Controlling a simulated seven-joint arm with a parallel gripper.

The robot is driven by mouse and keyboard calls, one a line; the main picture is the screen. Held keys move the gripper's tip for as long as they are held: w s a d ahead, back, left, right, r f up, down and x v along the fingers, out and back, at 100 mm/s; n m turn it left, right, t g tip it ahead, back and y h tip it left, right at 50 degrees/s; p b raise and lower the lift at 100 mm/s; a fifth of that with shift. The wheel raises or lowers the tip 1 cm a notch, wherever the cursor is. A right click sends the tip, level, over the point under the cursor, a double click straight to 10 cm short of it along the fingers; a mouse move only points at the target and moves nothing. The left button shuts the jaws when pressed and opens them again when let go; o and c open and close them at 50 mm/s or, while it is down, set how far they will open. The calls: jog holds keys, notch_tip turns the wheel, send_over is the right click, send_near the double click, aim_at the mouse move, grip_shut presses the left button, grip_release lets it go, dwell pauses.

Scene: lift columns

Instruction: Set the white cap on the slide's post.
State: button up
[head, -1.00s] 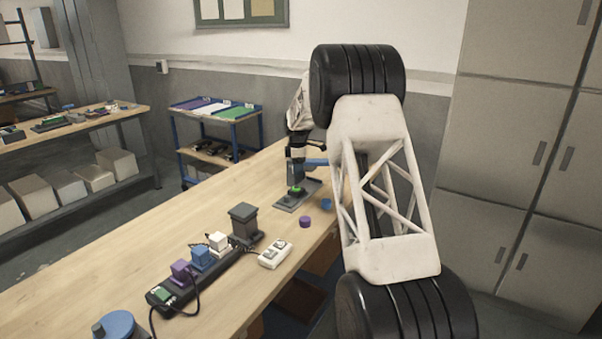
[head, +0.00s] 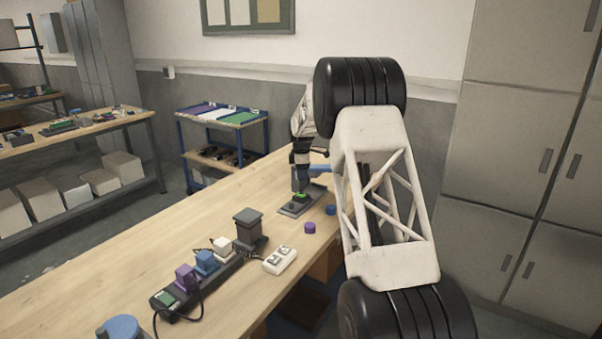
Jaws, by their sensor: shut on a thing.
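My gripper (head: 301,186) is at the far end of the bench, pointing down at a dark flat plate (head: 291,210). A small green part (head: 304,194) shows at its fingertips, over the plate. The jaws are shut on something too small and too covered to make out. No loose white cap can be told apart; it may be hidden in the fingers. A purple round cap (head: 309,227) and a blue round cap (head: 330,210) lie on the bench right of the plate. No bare post can be made out.
A black rail (head: 192,290) carries purple (head: 186,275), blue (head: 205,260) and white (head: 222,245) blocks, with a grey block (head: 248,224) at its far end. A white two-button box (head: 280,260) lies beside it.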

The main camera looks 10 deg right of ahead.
jog(key=shift+f, duration=2.5)
jog(key=shift+f, duration=0.85)
dwell(1.3)
jog(key=o, duration=1)
jog(key=shift+o, duration=0.3)
jog(key=o, duration=0.3)
jog(key=shift+r, duration=0.25)
jog(key=shift+r, duration=3.3)
